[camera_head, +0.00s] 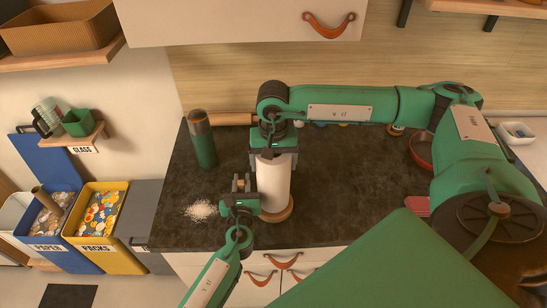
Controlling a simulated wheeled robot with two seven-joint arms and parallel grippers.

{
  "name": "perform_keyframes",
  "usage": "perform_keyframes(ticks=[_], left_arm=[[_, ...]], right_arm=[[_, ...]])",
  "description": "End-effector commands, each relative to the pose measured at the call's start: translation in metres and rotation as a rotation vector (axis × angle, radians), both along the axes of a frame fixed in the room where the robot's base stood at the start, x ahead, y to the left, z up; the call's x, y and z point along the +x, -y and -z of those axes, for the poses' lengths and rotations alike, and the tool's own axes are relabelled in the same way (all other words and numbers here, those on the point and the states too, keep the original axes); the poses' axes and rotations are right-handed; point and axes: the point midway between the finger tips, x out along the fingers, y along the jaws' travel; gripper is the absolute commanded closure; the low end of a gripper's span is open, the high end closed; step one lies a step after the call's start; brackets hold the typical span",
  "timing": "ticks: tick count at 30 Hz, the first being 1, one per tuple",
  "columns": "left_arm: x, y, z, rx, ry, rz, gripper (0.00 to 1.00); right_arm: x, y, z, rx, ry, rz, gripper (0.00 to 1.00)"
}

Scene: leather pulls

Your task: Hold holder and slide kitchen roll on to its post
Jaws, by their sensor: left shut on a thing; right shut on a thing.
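The white kitchen roll (273,185) is upright, with its lower end over the round wooden base of the holder (286,213). The holder's post is hidden, and I cannot tell whether the roll touches the base. My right gripper (273,153) is shut on the roll's upper end from above. My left gripper (242,184) is low at the left side of the roll and base. It is shut on the holder, though the contact itself is hard to see.
A dark green bottle (203,140) stands at the back left of the dark counter (340,200). A pile of white grains (200,210) lies left of my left gripper. A red bowl (421,150) is at the right. A cabinet (240,20) hangs above the back.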

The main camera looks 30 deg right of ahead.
Motion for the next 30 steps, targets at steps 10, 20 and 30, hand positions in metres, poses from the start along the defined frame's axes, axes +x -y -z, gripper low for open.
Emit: perform_keyframes(ticks=[10, 20, 30], left_arm=[[0.000, 0.000, 0.000, 0.001, -0.001, 0.000, 0.96], [0.000, 0.000, 0.000, 0.001, -0.001, 0.000, 0.96], [0.000, 0.000, 0.000, 0.001, -0.001, 0.000, 0.96]], right_arm=[[0.000, 0.000, 0.001, 0.001, 0.001, 0.000, 0.00], [0.000, 0.000, -0.006, 0.000, 0.001, 0.000, 0.00], [0.001, 0.000, -0.073, 0.001, 0.004, -0.001, 0.00]])
